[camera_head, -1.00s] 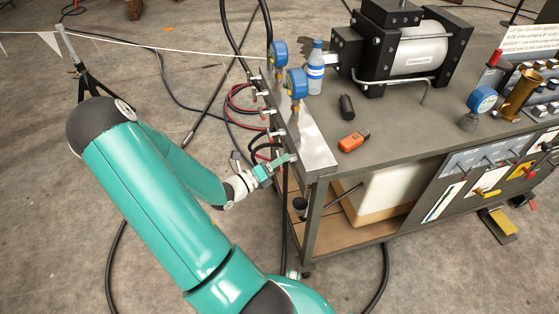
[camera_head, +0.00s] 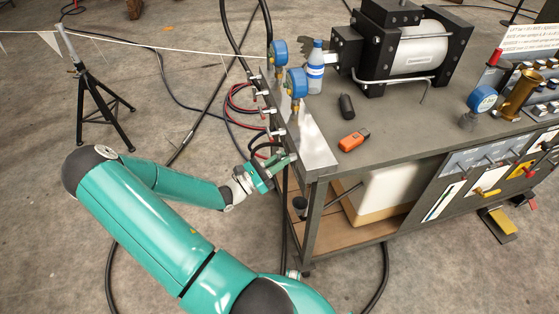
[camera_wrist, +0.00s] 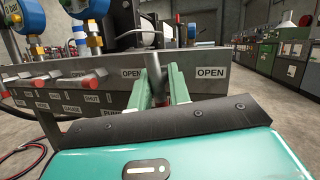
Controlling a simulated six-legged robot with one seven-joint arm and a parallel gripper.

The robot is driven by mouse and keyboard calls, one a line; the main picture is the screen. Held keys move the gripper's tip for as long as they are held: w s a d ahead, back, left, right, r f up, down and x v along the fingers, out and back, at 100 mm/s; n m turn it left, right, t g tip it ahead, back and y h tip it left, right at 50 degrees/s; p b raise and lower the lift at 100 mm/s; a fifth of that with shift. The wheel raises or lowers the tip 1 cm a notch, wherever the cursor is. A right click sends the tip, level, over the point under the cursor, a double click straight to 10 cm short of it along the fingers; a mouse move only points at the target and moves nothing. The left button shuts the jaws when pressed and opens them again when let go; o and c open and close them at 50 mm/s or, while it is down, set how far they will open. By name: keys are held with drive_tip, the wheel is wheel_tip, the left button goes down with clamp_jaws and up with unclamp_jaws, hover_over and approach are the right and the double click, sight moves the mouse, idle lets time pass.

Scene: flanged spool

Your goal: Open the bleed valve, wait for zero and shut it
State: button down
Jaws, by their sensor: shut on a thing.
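In the wrist view, my gripper (camera_wrist: 165,92) is shut on a grey valve lever (camera_wrist: 155,72) at the panel's edge. The green fingers hide much of the lever, so its exact angle is hard to tell. OPEN labels (camera_wrist: 211,73) show on both sides of it. In the head view, my gripper (camera_head: 281,164) is at the near left corner of the bench. Two blue gauges (camera_head: 297,83) stand on the manifold (camera_head: 315,145); they also show in the wrist view (camera_wrist: 88,20). Their needles are too small to read. I cannot tell which lever is the bleed valve.
Red-tipped levers (camera_wrist: 85,81) sit left of my gripper in the wrist view. On the bench top (camera_head: 400,120) are an orange device (camera_head: 353,140), a water bottle (camera_head: 316,70) and a large pump (camera_head: 405,50). Hoses (camera_head: 240,95) hang at the bench's left side. A tripod stand (camera_head: 95,95) is at left.

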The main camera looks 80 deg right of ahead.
drive_tip(key=shift+m+g, duration=0.6)
drive_tip(key=shift+m, duration=0.7)
drive_tip(key=c, duration=1.3)
unclamp_jaws()
drive_tip(key=v, duration=1.4)
drive_tip(key=shift+w+d+r, duration=0.1)
drive_tip(key=shift+r, duration=0.05)
drive_tip(key=shift+r+y, duration=0.1)
drive_tip(key=shift+y, duration=0.3)
